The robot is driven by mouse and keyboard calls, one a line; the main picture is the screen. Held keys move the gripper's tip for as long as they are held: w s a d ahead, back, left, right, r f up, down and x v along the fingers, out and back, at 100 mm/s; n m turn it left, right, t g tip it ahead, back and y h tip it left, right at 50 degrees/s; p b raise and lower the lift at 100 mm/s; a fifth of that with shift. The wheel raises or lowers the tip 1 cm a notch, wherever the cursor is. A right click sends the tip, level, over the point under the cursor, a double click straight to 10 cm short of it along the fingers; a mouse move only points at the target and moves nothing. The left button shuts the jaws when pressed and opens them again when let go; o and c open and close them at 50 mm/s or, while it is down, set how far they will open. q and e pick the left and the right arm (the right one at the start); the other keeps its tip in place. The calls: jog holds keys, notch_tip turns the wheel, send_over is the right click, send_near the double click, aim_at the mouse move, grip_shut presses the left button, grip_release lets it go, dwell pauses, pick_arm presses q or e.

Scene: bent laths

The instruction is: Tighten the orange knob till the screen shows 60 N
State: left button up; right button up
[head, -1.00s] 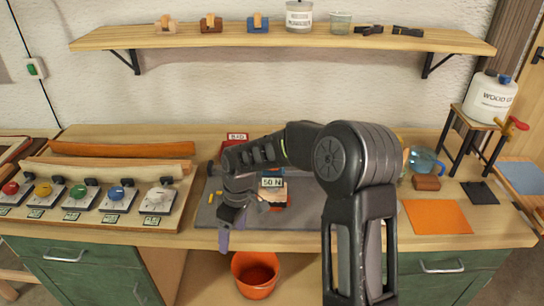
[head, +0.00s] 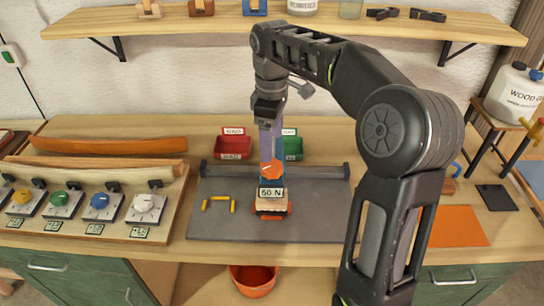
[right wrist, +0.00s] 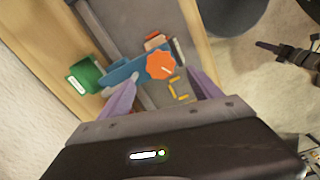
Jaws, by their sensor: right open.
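The orange knob (head: 271,169) sits on top of a blue clamp device standing on the grey mat. Below the knob, the small screen (head: 271,192) reads 50 N. My right gripper (head: 269,148) points down just above the knob, its purple fingers open. In the right wrist view the orange knob (right wrist: 160,65) shows between and beyond the two spread fingertips; I cannot tell whether they touch it. The blue clamp body (right wrist: 122,74) runs beside the knob there. My left gripper is not in view.
A red bin (head: 233,146) and a green bin (head: 292,147) stand behind the mat (head: 320,210). Small yellow pieces (head: 218,201) lie left of the clamp. A row of dial boxes (head: 100,205) stands at left. An orange bucket (head: 254,280) is below the front edge.

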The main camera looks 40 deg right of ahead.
aim_at(272, 165)
jog(key=shift+s, duration=0.1)
jog(key=shift+f, duration=0.1)
jog(key=shift+f+b, duration=0.65)
notch_tip(272, 165, down, 4)
jog(key=b, duration=0.2)
jog(key=shift+f+b, duration=0.25)
jog(key=shift+b, duration=0.15)
jog(key=shift+f+p, duration=0.35)
jog(key=shift+f, duration=0.6)
